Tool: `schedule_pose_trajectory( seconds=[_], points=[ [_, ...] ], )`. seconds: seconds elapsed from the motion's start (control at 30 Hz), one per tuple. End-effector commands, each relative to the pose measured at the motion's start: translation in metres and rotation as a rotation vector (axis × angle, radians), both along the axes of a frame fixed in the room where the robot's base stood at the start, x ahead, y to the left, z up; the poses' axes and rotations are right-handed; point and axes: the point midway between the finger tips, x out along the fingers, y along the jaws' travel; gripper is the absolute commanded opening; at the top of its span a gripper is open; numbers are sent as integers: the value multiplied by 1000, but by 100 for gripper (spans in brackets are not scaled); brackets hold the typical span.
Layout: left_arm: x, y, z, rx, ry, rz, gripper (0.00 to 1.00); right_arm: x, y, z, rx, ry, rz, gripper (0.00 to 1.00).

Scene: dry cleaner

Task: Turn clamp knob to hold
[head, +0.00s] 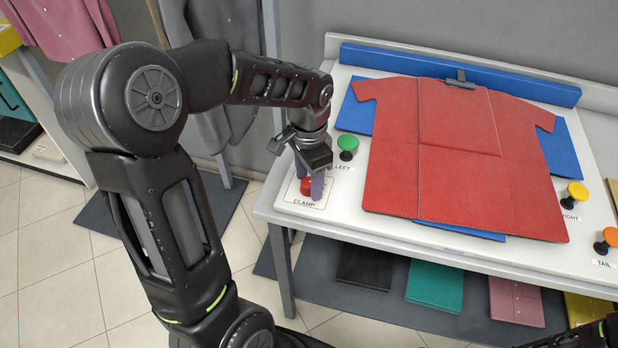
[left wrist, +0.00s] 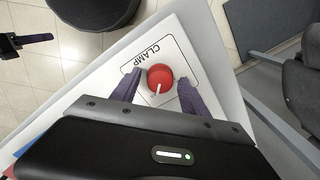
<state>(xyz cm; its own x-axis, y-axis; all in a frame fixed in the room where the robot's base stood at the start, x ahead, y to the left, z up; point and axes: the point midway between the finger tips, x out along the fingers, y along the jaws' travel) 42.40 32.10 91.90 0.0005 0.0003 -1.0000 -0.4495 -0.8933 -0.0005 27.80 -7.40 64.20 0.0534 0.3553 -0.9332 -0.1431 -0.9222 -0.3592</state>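The red clamp knob (head: 308,187) sits on a white plate marked CLAMP at the near left corner of the table. In the left wrist view the round red knob (left wrist: 160,78) shows a white pointer line toward the lower left. My left gripper (head: 310,182) is over the knob, pointing down. In the left wrist view its two purple fingers (left wrist: 158,88) stand open on either side of the knob, with gaps between. A position label near the pointer is too small to read. My right gripper (head: 600,335) is only partly in view at the lower right corner, its fingers unclear.
A red shirt (head: 455,150) lies on a blue board on the white table (head: 340,215). A green knob (head: 347,143) stands right of the clamp; yellow (head: 577,192) and orange (head: 608,238) knobs stand at the right. Hanging garments (head: 215,60) are behind my left arm.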

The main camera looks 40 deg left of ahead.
Motion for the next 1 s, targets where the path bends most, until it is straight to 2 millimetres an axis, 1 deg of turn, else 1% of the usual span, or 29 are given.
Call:
schedule_pose_trajectory(
  seconds=[0.3,0.43,0.57,0.8,0.9,1.0],
  points=[
    [0,0,1,0,0,1,58,0,0,0,0,0,0,36],
    [1,0,8,0,-1,1,58,0,0,-1,0,0,0,36],
    [1,0,25,0,-4,2,58,0,0,-2,0,-1,0,36],
    [1,0,64,0,-4,1,58,1,0,-4,1,-1,1,36],
    [1,0,74,0,-2,1,58,1,0,-5,2,-3,0,36],
    [0,0,78,0,0,1,58,1,0,-5,2,-3,0,36]
  ],
)
